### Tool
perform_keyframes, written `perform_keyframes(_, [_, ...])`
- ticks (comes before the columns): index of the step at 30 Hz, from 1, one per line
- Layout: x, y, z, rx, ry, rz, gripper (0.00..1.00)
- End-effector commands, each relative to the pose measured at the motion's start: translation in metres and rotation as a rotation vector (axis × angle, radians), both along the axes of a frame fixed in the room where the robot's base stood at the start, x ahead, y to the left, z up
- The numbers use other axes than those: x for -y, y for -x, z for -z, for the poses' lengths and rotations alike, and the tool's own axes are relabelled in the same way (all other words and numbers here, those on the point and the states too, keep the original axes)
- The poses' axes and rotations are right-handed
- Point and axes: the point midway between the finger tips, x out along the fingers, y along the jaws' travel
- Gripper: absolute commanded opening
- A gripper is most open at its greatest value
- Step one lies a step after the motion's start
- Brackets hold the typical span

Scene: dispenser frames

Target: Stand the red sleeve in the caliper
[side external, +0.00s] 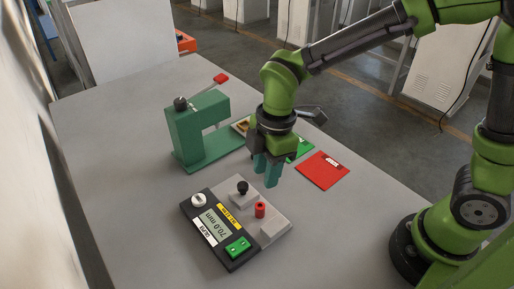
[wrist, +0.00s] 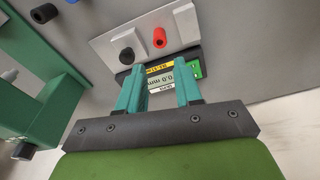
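The red sleeve (side external: 260,210) stands upright on the grey metal plate of the caliper (side external: 281,213), between a block with a black knob (side external: 243,187) and a plain block (side external: 273,231). It also shows in the wrist view (wrist: 159,38), between the two blocks. I cannot tell whether it touches either block. The caliper's display (side external: 216,224) reads about 70.0 mm. My gripper (side external: 268,176) hangs above and behind the caliper, apart from the sleeve. In the wrist view its teal fingers (wrist: 160,68) are spread with nothing between them.
A green press (side external: 190,139) with a red-tipped lever stands left of my gripper. A red card (side external: 322,171) and a green card (side external: 300,149) lie behind and to the right. The table (side external: 130,220) is clear left of the caliper.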

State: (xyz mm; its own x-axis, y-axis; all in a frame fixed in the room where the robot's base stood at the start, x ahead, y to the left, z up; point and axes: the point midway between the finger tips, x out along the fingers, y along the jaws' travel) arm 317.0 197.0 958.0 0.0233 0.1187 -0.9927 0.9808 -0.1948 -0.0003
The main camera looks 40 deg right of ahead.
Motion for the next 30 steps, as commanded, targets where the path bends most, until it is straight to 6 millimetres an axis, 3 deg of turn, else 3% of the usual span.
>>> perform_keyframes(4, [0.01,0.0,-0.015,0.02,-0.005,0.07,0.35])
perform_keyframes(7, [0.032,0.003,-0.035,0.062,-0.027,0.249,0.35])
perform_keyframes(12, [0.089,0.022,-0.078,0.154,-0.147,0.758,0.35])
perform_keyframes(18, [0.141,0.057,-0.108,0.208,-0.386,1.315,0.35])
perform_keyframes(24, [0.161,0.078,-0.116,0.199,-0.566,1.606,0.35])
perform_keyframes(30, [0.164,0.082,-0.117,0.19,-0.602,1.663,0.35])
